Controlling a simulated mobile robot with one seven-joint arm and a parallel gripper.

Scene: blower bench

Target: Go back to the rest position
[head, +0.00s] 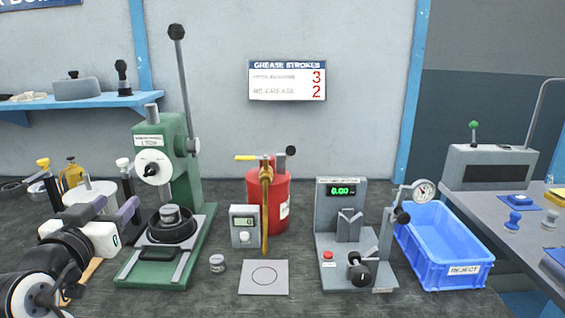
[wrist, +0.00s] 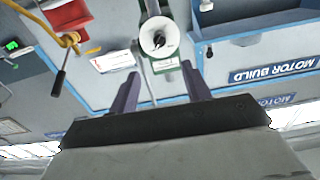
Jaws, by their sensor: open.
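My gripper (head: 111,208) is at the lower left of the head view, in front of and left of the green arbor press (head: 172,160). Its two purple-grey fingers are apart, with nothing seen between them. In the wrist view my gripper (wrist: 161,84) also shows spread fingers, and the picture is upside down. The press (wrist: 160,40) shows beyond the fingertips there. A dark ring with a small metal part (head: 170,218) sits on the press base. A small metal cup (head: 217,263) stands on the bench beside the press.
A red grease drum (head: 278,205), a counter box (head: 244,226), a white pad with a circle (head: 264,277) and a grey test fixture (head: 342,235) stand to the right. A blue reject bin (head: 440,245) is farther right. Pots and handled tools (head: 73,173) crowd behind my arm.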

